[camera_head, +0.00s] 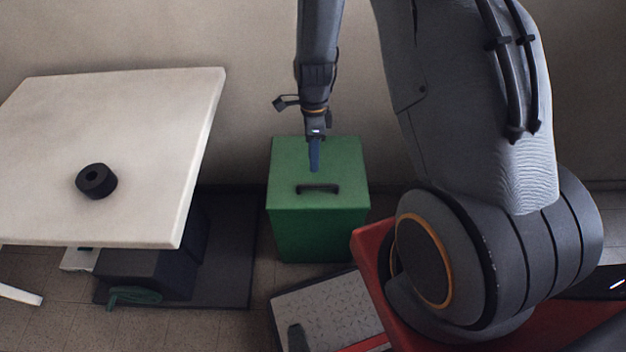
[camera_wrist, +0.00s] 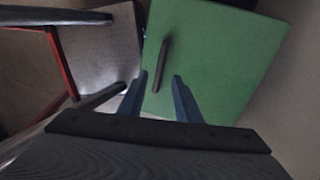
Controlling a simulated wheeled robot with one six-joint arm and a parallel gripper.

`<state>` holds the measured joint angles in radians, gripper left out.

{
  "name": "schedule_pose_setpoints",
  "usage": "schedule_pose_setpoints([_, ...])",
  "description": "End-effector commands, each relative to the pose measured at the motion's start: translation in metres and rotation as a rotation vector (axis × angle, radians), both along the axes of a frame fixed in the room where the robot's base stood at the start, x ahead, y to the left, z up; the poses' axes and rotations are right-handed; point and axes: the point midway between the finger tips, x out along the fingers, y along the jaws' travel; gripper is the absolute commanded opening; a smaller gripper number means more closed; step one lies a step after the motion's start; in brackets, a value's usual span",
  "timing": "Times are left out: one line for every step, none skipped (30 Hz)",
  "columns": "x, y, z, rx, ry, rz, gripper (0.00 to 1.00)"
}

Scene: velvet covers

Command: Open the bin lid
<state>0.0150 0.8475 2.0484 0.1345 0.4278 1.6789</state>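The green bin (camera_head: 320,235) stands on the floor against the wall. Its lid (camera_head: 345,160) is shut and flat, with a dark bar handle (camera_head: 318,188) near its front edge. In the wrist view the lid (camera_wrist: 225,60) fills the right half, and the handle (camera_wrist: 162,66) shows ahead of my gripper. My gripper (camera_head: 314,166) points down above the lid, just behind the handle in the head view. In the wrist view its two blue fingers (camera_wrist: 161,84) are spread apart with nothing gripped between them. I cannot tell the exact height above the lid.
A white table (camera_head: 130,130) with a black ring-shaped object (camera_head: 97,181) stands at the left. A dark box (camera_head: 145,270) and a green item (camera_head: 133,296) are under it. My red base is at the lower right. The wall (camera_head: 250,60) is close behind the bin.

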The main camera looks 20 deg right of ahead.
Motion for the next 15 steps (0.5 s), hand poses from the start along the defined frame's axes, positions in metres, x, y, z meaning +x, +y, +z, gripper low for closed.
schedule_pose_setpoints([0.001,0.0,-0.007,-0.004,0.007,-0.028,0.31])
schedule_pose_setpoints([0.001,0.0,-0.01,-0.006,0.009,-0.042,0.31])
schedule_pose_setpoints([0.0,0.0,-0.013,-0.008,0.013,-0.055,0.31])
schedule_pose_setpoints([0.0,0.0,-0.015,-0.009,0.015,-0.062,0.31])
schedule_pose_setpoints([-0.001,0.001,-0.017,-0.01,0.016,-0.065,0.31])
schedule_pose_setpoints([-0.001,0.001,-0.02,-0.01,0.016,-0.066,0.31])
schedule_pose_setpoints([-0.002,0.001,-0.023,-0.01,0.016,-0.066,0.31])
schedule_pose_setpoints([-0.003,0.001,-0.027,-0.01,0.016,-0.066,0.31])
schedule_pose_setpoints([-0.004,0.001,-0.032,-0.01,0.016,-0.065,0.31])
schedule_pose_setpoints([-0.005,0.002,-0.036,-0.01,0.017,-0.064,0.31])
schedule_pose_setpoints([-0.006,0.002,-0.041,-0.01,0.017,-0.063,0.31])
schedule_pose_setpoints([-0.007,0.002,-0.046,-0.009,0.016,-0.064,0.31])
schedule_pose_setpoints([-0.008,0.003,-0.051,-0.009,0.017,-0.064,0.31])
schedule_pose_setpoints([-0.009,0.003,-0.055,-0.009,0.017,-0.064,0.31])
schedule_pose_setpoints([-0.01,0.003,-0.06,-0.01,0.016,-0.065,0.31])
